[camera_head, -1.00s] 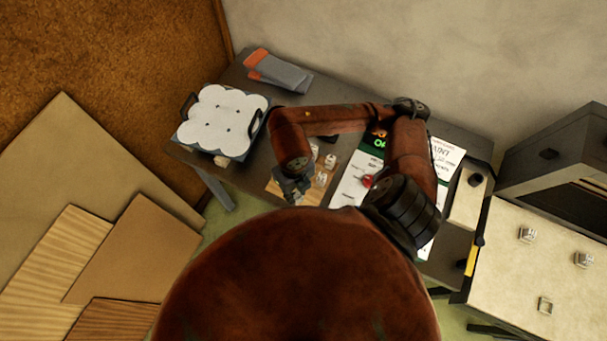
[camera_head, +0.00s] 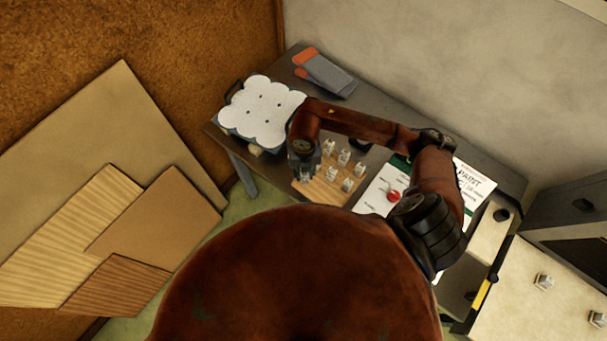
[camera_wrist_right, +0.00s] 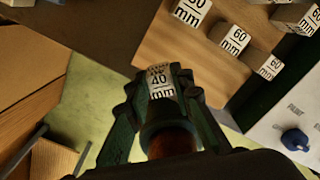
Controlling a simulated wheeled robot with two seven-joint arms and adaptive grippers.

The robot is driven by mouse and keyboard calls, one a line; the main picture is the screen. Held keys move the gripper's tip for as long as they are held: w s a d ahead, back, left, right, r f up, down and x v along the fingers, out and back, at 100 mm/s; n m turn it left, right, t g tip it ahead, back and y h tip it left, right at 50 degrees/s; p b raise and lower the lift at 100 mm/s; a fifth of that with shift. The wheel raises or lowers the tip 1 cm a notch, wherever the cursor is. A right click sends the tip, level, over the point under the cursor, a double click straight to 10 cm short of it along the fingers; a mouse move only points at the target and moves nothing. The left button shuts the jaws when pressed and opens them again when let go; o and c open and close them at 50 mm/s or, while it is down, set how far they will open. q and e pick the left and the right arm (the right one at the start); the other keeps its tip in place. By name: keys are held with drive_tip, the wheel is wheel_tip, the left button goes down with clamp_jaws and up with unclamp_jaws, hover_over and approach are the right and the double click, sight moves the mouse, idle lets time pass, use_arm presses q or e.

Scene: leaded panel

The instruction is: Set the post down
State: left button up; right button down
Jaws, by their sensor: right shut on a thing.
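My right gripper (camera_wrist_right: 158,100) is shut on a pale post (camera_wrist_right: 160,84) marked 40 mm, seen in the right wrist view. In the head view, my right gripper (camera_head: 303,172) is at the left end of a wooden board (camera_head: 318,190) that carries several pale posts. In the wrist view, a 50 mm post (camera_wrist_right: 190,11) and a 60 mm post (camera_wrist_right: 234,38) stand on the board, apart from the held post. The held post's lower end is hidden, so I cannot tell whether it touches the board. My left gripper is not in view.
A tray with a white scalloped top (camera_head: 262,108) lies left of my gripper on the grey table (camera_head: 400,110). Printed sheets (camera_head: 376,196) and a red knobbed object (camera_head: 393,196) lie to the right. Wooden panels (camera_head: 120,150) lean at the left.

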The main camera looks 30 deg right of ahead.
sight(302, 176)
drive_tip(key=shift+w+f, duration=0.65)
drive_tip(key=shift+f, duration=0.1)
wheel_tip(302, 176, down, 3)
drive_tip(key=shift+p, duration=0.65)
drive_tip(key=shift+w+f, duration=0.1)
drive_tip(key=shift+f, duration=0.05)
drive_tip(key=shift+f, duration=0.1)
drive_tip(key=c, duration=1.7)
unclamp_jaws()
drive_tip(key=shift+r, duration=0.25)
wheel_tip(302, 176, up, 12)
drive_tip(key=shift+f+b, duration=0.1)
drive_tip(key=shift+b, duration=0.85)
